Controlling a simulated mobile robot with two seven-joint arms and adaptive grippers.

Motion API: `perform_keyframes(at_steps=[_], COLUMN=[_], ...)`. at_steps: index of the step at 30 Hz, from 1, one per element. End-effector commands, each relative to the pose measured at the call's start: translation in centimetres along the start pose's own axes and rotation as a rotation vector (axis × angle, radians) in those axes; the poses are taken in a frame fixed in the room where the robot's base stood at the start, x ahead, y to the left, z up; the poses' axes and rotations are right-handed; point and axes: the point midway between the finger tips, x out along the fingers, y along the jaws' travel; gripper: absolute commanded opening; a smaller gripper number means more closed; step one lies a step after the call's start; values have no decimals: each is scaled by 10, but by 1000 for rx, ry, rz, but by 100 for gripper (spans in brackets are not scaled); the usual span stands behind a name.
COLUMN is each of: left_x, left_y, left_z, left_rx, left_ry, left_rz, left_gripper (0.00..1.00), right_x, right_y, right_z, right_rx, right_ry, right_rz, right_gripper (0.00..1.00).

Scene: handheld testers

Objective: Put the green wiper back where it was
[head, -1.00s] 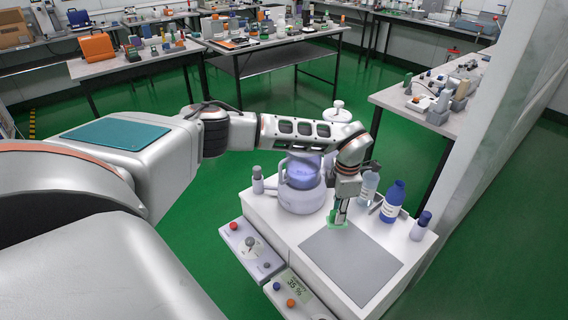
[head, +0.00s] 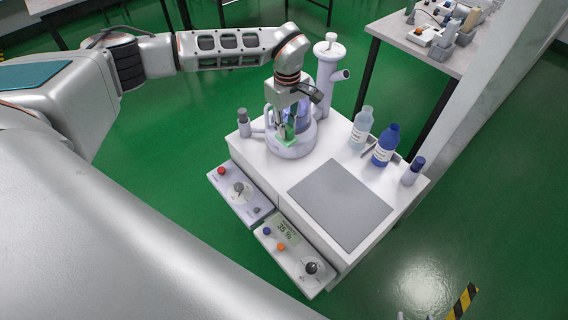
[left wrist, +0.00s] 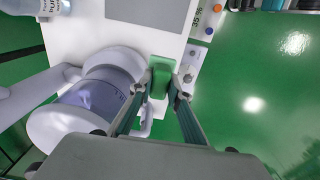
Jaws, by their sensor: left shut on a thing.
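My left gripper (head: 286,133) is shut on the green wiper (head: 286,141) and holds it in front of the pale lilac round vessel (head: 304,146). In the left wrist view the green wiper (left wrist: 161,74) shows between the two fingers of the left gripper (left wrist: 161,95). The vessel lies to the left there (left wrist: 115,65), close beside the fingers. In the head view the gripper hides part of the vessel. I cannot tell whether the wiper touches the vessel.
On the white bench (head: 275,172) lies a bare grey mat (head: 340,203). A clear bottle (head: 360,130), a blue bottle (head: 385,147) and a small dark-capped bottle (head: 412,172) stand behind it. Another small bottle (head: 243,126) is left of the vessel. Two control panels (head: 239,196) are in front.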

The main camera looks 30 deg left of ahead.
Motion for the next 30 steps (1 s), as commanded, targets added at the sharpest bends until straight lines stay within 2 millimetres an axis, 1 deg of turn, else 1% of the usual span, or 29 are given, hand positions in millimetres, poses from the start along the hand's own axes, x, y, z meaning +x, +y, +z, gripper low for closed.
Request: perform_keyframes(at_steps=[1,5,9,13,18,20,23,27,30], left_x=[21,54,87,107,116,118,129,156,171], left_y=[-3,-3,-3,-2,0,0,-1,-3,-3], left_z=[2,2,2,2,1,1,1,2,2], left_rx=[-1,-2,-2,-3,-2,-3,-3,-3,-3], left_ry=[-5,-6,-5,-4,-1,-1,-3,-4,-4], left_rz=[-12,-13,-12,-8,-3,-2,-5,-9,-9], left_gripper=[0,0,0,0,0,0,0,0,0], right_x=[2,3,4,7,9,9,9,10,10], right_y=[-2,-4,-3,-1,0,-1,-3,-8,-10], right_z=[10,14,6,-5,-13,-12,-7,-2,-2], right_rx=[-1,-4,-6,-10,-14,-13,-11,-7,-4], right_ry=[-14,-19,0,23,39,37,30,23,25], right_rz=[-3,-7,-8,-7,-6,-8,-12,-19,-23], right_gripper=[40,40,40,40,40,40,40,40,40])
